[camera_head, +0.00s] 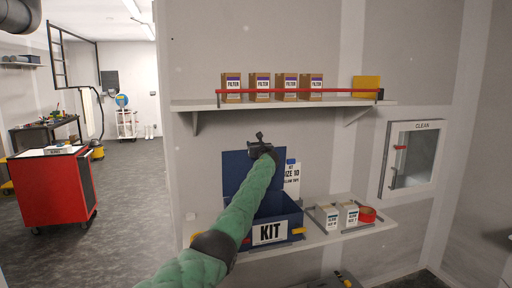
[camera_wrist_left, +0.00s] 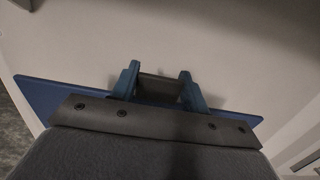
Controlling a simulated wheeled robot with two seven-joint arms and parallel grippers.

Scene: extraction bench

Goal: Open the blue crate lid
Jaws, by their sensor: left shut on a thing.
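The blue crate (camera_head: 292,217) stands on the lower shelf with a white KIT label on its front. Its blue lid (camera_head: 235,165) stands raised at the back, roughly upright, and its edge shows as a blue strip in the left wrist view (camera_wrist_left: 40,95). My left gripper (camera_head: 261,145) is at the lid's upper edge, its green arm crossing in front of the crate. In the left wrist view its two fingers (camera_wrist_left: 160,90) are closed around a dark grey bar at the lid. My arm hides part of the crate and lid. My right gripper is not in view.
The upper shelf (camera_head: 200,105) holds several filter boxes behind a red bar. A white SIZE 10 container (camera_head: 292,178) is right of the lid. Small boxes and red tape (camera_head: 367,214) stand right of the crate.

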